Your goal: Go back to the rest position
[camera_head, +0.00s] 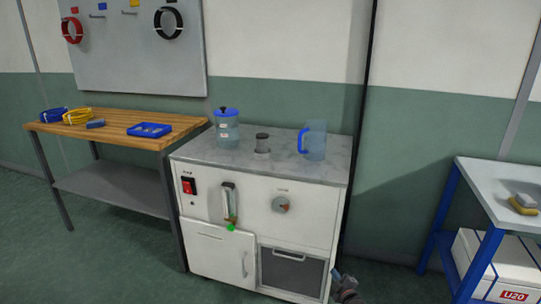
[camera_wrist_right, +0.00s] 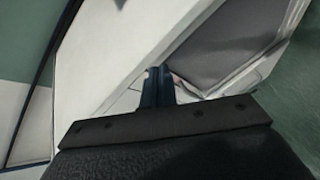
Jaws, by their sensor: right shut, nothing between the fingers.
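My right gripper (camera_head: 345,286) shows at the bottom of the head view, just right of the white cabinet's (camera_head: 222,262) lower right corner. In the right wrist view its dark fingers (camera_wrist_right: 158,74) are together with nothing between them. Behind them are white panels and a dark grey panel. In the head view a gap cannot be made out between the gripper and the cabinet. My left gripper is not in view.
A lidded jar (camera_head: 227,132), a small grey-topped container (camera_head: 262,147) and a blue-handled pitcher (camera_head: 314,142) stand on the cabinet's grey top. A wooden bench (camera_head: 110,127) stands left; a blue-framed table (camera_head: 500,190) stands right. Green floor lies between cabinet and table.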

